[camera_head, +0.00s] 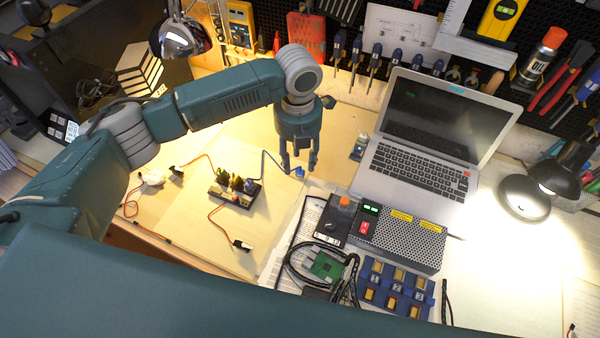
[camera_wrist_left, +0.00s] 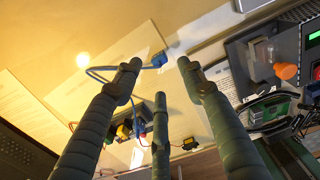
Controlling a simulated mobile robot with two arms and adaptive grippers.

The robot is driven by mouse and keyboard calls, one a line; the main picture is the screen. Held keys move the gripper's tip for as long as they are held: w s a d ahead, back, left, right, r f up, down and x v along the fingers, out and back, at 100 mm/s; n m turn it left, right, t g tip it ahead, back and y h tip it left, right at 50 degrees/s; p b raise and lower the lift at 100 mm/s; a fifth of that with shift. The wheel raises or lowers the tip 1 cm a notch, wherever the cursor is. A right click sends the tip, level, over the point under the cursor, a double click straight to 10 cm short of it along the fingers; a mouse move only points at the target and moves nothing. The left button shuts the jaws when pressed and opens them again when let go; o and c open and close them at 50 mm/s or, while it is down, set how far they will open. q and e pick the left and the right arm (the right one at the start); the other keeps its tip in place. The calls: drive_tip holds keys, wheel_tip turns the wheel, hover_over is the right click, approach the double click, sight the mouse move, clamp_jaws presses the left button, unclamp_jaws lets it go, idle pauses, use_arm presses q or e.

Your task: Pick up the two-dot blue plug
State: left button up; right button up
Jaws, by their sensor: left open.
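A small blue plug (camera_head: 299,172) lies on the wooden bench at the end of a thin blue cable. It also shows in the left wrist view (camera_wrist_left: 159,60), beyond my fingertips and between them. Its dots are too small to make out. My left gripper (camera_head: 299,164) points down above the bench, close to the plug in the picture. In the left wrist view its fingers (camera_wrist_left: 160,70) are spread, with nothing between them. The gap from fingers to plug is hard to judge. My right gripper is not in view.
The blue cable runs to a small circuit block (camera_head: 236,192) with red wires. A laptop (camera_head: 425,180), a power supply (camera_head: 405,240) and a numbered blue socket block (camera_head: 398,285) stand to the right. A desk lamp (camera_head: 524,197) stands far right.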

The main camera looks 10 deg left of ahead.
sight(300, 170)
use_arm(q)
drive_tip(key=shift+w+d+f+p, duration=0.15)
drive_tip(key=shift+f+p, duration=0.15)
drive_tip(key=shift+f, duration=1.1)
drive_tip(key=shift+w+f+p, duration=0.1)
drive_tip(key=shift+f+p, duration=0.2)
drive_tip(key=shift+f, duration=1.1)
drive_tip(key=c, duration=1)
